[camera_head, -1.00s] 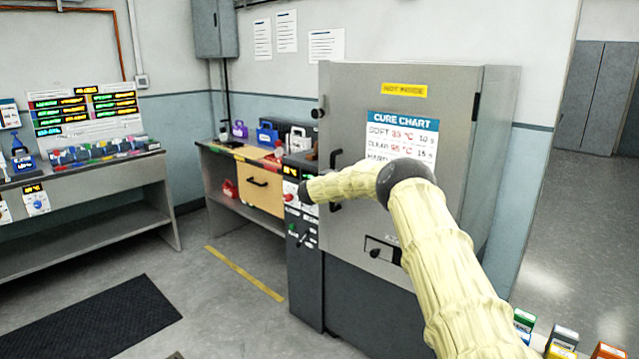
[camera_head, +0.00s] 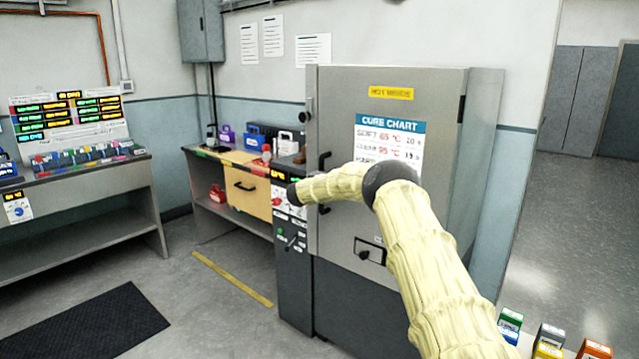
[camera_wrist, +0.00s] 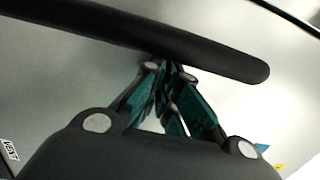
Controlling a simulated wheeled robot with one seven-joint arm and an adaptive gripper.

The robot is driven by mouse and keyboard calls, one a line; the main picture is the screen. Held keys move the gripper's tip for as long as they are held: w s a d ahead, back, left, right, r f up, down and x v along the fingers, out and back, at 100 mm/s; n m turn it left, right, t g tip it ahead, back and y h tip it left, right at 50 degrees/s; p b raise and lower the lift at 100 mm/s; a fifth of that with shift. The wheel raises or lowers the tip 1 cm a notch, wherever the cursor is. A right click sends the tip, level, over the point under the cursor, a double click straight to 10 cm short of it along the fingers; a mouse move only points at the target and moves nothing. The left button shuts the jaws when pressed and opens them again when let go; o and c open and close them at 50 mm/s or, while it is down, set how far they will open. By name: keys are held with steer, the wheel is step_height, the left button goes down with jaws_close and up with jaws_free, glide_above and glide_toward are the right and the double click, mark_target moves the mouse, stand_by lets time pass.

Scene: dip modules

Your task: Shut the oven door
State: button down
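The oven (camera_head: 485,150) is a grey cabinet on a dark base. Its door (camera_head: 340,100) carries a yellow hot-inside label and a cure chart; it looks flush or nearly flush with the cabinet, and I cannot tell if a small gap is left. The door's dark vertical handle (camera_head: 325,160) is partly hidden by my sleeved arm. In the wrist view the handle (camera_wrist: 215,52) is a thick black bar across the upper picture. My gripper (camera_wrist: 170,72) has its fingertips together at the bar's lower edge, with nothing visible between them. The head view hides the fingers.
A control panel (camera_head: 290,235) is left of the door. A bench (camera_head: 212,160) with cases and a wooden drawer stands farther left. Coloured small blocks (camera_head: 550,335) are at the lower right. The floor (camera_head: 215,325) before the oven is clear.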

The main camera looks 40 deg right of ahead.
steer(key=w+b+v, duration=0.1)
steer(key=v, duration=1.3)
steer(key=shift+w+a+f+b, duration=0.2)
steer(key=shift+w+a+b, duration=0.05)
steer(key=shift+b, duration=0.15)
